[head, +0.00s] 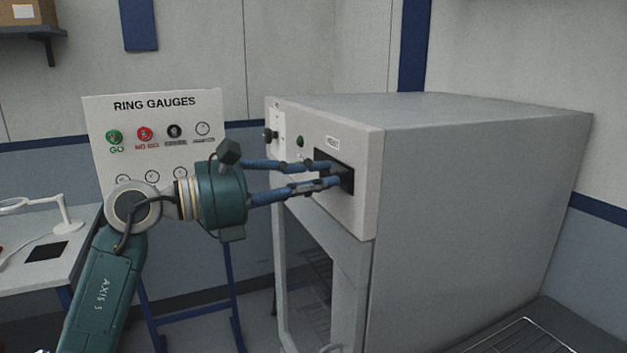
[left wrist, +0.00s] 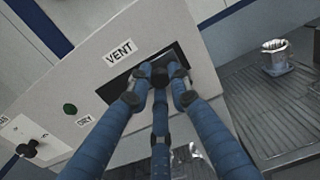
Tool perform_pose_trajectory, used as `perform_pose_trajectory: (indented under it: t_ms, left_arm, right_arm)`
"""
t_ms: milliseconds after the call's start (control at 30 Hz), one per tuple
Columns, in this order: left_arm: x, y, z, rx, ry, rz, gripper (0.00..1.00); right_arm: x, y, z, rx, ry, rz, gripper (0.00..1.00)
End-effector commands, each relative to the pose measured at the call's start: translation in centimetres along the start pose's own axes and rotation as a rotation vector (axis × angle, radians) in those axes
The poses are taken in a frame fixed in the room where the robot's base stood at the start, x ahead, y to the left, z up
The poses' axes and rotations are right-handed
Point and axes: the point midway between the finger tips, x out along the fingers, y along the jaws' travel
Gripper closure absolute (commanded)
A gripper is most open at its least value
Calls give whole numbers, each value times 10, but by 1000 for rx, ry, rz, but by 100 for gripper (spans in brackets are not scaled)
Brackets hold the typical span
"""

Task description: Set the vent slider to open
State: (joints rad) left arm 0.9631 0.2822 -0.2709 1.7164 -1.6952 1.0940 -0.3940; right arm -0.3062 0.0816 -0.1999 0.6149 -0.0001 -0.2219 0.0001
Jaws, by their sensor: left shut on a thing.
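The vent slider sits in a dark recessed slot (head: 348,181) on the front panel of a grey oven-like cabinet (head: 470,200). The slot also shows in the left wrist view (left wrist: 121,85), below a white VENT label (left wrist: 119,53). My left gripper (head: 338,173) reaches in from the left, its blue fingers at the slot. In the left wrist view its fingertips (left wrist: 165,73) are close together over the slot, shut on the slider. The fingers hide most of the slider, so its exact position along the slot cannot be told. My right gripper is not in view.
A green lamp (left wrist: 70,109) with a DRY label and a black knob (left wrist: 27,149) share the panel. A ring gauges board (head: 155,130) stands behind my left arm. A metal cup (left wrist: 275,58) stands on a dark ribbed surface to the right in the wrist view.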

Motion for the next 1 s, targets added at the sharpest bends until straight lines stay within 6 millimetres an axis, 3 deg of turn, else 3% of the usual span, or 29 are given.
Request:
perform_pose_trajectory:
  t_ms: [33,67,100,167,433,567,1000]
  left_arm:
    - [0,-1,3,2,-5,-2,100]
    - [0,-1,3,2,-5,-2,77]
    - [0,-1,3,2,-5,-2,69]
    - [0,-1,3,2,-5,-1,62]
    - [-1,1,1,1,-2,2,62]
    - [-11,2,1,1,-2,4,62]
    - [-98,0,0,2,0,3,62]
  right_arm:
    - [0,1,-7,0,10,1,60]
    - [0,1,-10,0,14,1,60]
    - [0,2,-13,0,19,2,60]
    - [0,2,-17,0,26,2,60]
    - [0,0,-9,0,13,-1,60]
    - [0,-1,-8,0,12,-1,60]
    - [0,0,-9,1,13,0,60]
